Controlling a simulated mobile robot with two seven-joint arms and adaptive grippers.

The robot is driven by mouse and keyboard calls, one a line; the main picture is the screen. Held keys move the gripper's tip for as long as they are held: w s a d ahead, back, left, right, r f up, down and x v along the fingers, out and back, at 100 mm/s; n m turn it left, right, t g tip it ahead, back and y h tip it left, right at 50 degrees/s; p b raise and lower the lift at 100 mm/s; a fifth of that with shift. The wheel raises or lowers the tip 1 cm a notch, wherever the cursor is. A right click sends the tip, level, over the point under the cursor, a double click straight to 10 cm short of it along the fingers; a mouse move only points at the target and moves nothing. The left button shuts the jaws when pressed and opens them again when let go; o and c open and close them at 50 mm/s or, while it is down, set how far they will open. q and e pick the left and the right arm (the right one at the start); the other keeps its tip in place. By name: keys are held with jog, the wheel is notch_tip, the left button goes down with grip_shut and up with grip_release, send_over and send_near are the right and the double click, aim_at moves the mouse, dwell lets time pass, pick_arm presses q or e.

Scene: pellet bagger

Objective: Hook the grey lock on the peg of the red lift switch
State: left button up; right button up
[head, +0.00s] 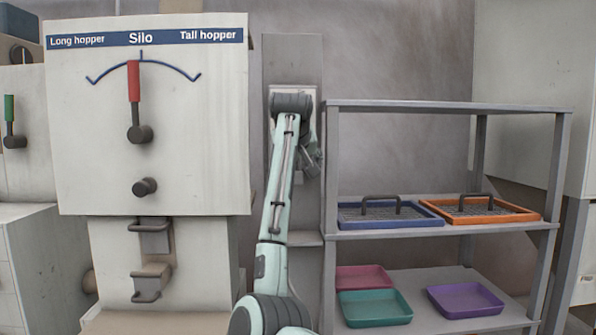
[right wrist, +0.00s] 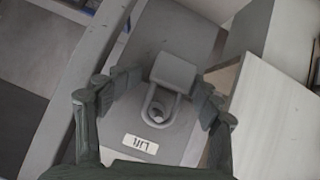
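The grey lock (right wrist: 174,72) shows in the right wrist view, on a grey panel (right wrist: 185,30). Its shackle (right wrist: 160,103) lies around a small dark peg (right wrist: 158,116), above a white label (right wrist: 140,144) that reads "Lift" upside down. No red part of the lift switch shows there. My right gripper (right wrist: 168,92) has its fingers spread either side of the lock, with gaps visible between them and its body. In the head view my right arm covers most of the lift panel (head: 292,60), and the lock cannot be made out. My left gripper is not in view.
The silo cabinet (head: 200,120) with its red-handled lever (head: 134,82) stands left of my right arm. A grey shelf rack (head: 440,107) stands close on the right, holding a blue tray (head: 390,222), an orange tray (head: 490,217) and several lower trays.

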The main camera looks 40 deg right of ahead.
jog(key=shift+a, duration=0.1)
jog(key=shift+a+r, duration=0.15)
jog(key=shift+r, duration=0.05)
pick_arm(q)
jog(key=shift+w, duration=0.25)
pick_arm(e)
jog(key=v, duration=1.1)
jog(key=shift+s, duration=0.35)
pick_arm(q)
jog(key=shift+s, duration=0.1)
